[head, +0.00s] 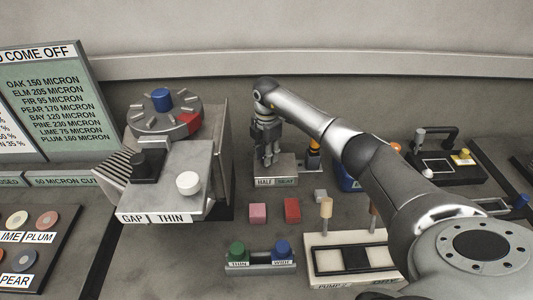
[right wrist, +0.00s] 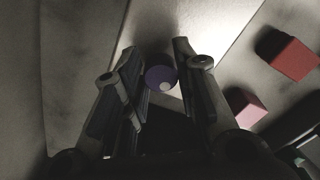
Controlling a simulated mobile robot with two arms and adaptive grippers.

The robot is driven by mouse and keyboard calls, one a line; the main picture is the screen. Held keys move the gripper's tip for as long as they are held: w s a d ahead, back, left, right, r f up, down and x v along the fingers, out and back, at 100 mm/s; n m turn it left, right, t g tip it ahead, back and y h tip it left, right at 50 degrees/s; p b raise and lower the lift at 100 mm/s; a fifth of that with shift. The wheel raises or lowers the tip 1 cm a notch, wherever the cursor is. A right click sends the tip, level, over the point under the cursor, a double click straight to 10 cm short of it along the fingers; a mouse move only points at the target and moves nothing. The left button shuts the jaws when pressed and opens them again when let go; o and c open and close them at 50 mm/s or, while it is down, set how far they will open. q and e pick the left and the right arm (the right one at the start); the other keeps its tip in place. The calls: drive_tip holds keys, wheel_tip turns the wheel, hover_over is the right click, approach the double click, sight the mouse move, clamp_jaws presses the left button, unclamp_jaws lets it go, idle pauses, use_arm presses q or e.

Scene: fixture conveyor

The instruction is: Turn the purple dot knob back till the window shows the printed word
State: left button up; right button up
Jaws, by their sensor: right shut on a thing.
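The purple knob (right wrist: 160,78) with a pale dot shows between the two fingers of my right gripper (right wrist: 156,68) in the right wrist view. The fingers are shut on it. In the head view my right gripper (head: 267,152) points down onto a small grey block with a label plate (head: 275,182) on its front, and hides the knob. The left part of the plate seems to read HALF. The greyish window at its right holds small lettering that I cannot read surely. My left gripper is not in view.
A grey machine (head: 180,165) with a dial stands left. A pink block (head: 258,213) and a red block (head: 292,210) lie in front of the knob's block. Green and blue knobs on a stand (head: 260,262) and a cream panel (head: 318,241) are nearer. An orange-topped post stands close right.

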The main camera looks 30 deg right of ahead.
drive_tip(key=shift+n, duration=0.4)
